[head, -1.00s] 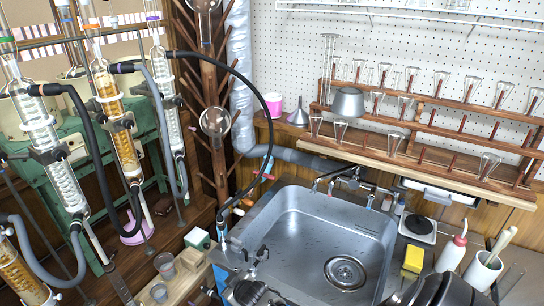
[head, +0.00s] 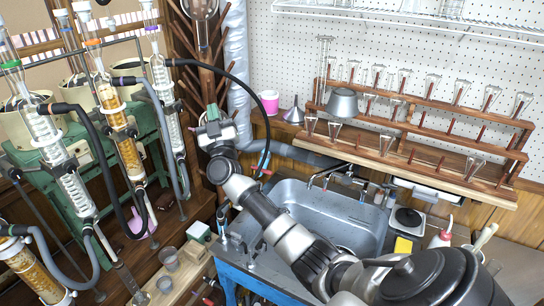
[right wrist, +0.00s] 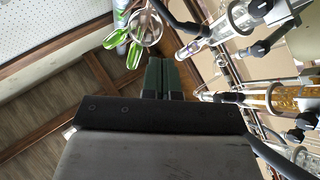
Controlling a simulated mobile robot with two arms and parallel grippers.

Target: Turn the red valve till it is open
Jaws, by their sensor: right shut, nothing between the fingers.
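A small red part (head: 267,172), which looks like the red valve's handle, shows on the pipework at the wall left of the sink, near the lower end of the black hose. It is small, and I cannot tell its setting. My right arm reaches across the sink from the lower right. My right gripper (head: 212,113) is up and to the left of the red part, apart from it, in front of the wooden peg rack. In the right wrist view its dark green fingers (right wrist: 166,76) are together and empty. The red part is not recognisable there. My left gripper is not in view.
Glass condensers (head: 118,125) with hoses stand close to the left of my right gripper. The black hose (head: 235,80) arches just above it. The sink (head: 345,215) lies under my right arm. A shelf of glassware (head: 440,165) is at the right.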

